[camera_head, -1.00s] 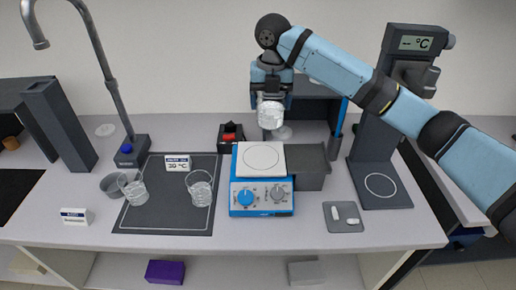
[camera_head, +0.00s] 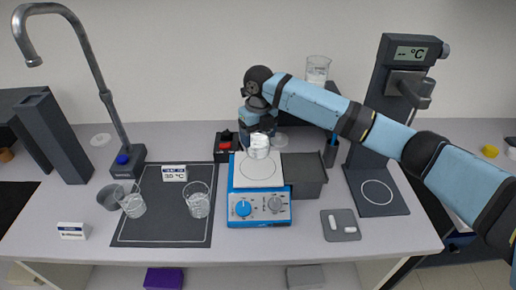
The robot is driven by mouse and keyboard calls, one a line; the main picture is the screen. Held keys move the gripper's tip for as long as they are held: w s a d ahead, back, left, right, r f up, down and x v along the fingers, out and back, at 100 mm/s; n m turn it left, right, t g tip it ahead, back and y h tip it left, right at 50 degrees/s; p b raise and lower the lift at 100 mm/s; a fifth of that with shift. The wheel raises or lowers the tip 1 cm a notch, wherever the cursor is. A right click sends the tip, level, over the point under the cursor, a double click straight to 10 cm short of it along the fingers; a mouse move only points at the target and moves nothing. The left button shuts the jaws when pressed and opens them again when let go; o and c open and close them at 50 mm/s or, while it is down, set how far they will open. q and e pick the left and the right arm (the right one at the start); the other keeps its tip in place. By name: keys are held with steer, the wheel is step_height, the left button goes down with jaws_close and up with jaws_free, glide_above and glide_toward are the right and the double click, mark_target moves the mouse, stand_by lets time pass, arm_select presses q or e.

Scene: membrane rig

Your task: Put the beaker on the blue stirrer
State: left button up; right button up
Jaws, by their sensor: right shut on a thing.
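My right gripper (camera_head: 257,132) is shut on a clear beaker (camera_head: 259,147) and points down over the blue stirrer (camera_head: 258,209). The gripper and wrist hide part of the beaker's top. The stirrer has a blue knob and a grey knob on its front. My left gripper is not in view.
Two glass beakers (camera_head: 133,204) (camera_head: 198,204) stand on the dark mat (camera_head: 163,228) at left. Another beaker (camera_head: 317,69) stands high at the back. A grey box (camera_head: 306,176) adjoins the stirrer's right side. A small tray (camera_head: 341,225) holds white stir bars.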

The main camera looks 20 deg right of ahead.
mark_target(258, 151)
steer(key=shift+f+p, duration=0.4)
steer(key=shift+f, duration=2.65)
steer(key=o, duration=1.1)
steer(key=shift+f, duration=0.1)
steer(key=shift+c, duration=0.2)
step_height(258, 151, up, 12)
steer(key=b, duration=0.1)
steer(key=shift+b, duration=0.35)
steer(key=shift+d, duration=0.1)
